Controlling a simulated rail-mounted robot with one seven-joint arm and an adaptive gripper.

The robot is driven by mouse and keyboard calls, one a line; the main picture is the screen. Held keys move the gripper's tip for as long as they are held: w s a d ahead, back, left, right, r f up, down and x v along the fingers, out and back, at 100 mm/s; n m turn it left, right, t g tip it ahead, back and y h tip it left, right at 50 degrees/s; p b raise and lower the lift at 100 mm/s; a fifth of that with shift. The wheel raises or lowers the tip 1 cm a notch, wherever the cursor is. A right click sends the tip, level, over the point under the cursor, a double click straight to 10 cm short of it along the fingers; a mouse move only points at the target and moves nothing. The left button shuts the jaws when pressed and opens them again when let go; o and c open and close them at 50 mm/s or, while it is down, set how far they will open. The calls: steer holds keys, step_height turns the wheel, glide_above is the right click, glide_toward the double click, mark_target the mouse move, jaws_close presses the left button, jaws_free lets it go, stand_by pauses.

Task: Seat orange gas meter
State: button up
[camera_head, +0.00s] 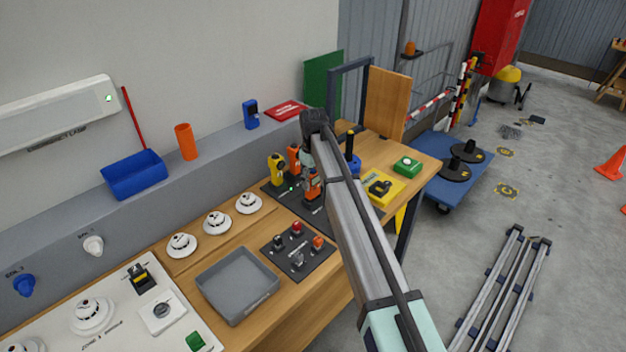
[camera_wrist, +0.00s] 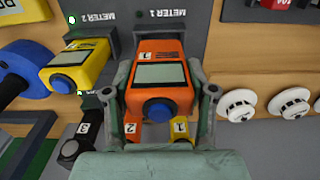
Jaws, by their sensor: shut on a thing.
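The orange gas meter (camera_wrist: 160,50), with a grey screen and a blue button, is between the fingers of my gripper (camera_wrist: 163,92) in the wrist view. My gripper is shut on it. Its far end is at the dark dock (camera_wrist: 150,38) labelled METER 1; I cannot tell whether it is fully in. The meter also shows in the head view (camera_head: 312,188), below my gripper (camera_head: 309,160). A yellow meter (camera_wrist: 82,62) stands at METER 2, left of it in the wrist view, with a green light beside that label.
Close to the gripper are numbered units: a yellow one (camera_head: 276,170), an orange one (camera_head: 294,157) and a black one (camera_wrist: 75,148). White detectors (camera_head: 217,222), a grey tray (camera_head: 237,284) and a dark pad with small parts (camera_head: 297,252) share the bench.

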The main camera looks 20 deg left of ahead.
mark_target(313, 170)
steer(key=shift+f+b, duration=0.55)
steer(key=shift+f, duration=1.2)
stand_by(1.2)
steer(key=o, duration=1.7)
steer(key=shift+r, duration=0.15)
steer(key=shift+r+p, duration=1.65)
steer(key=shift+r, duration=1.75)
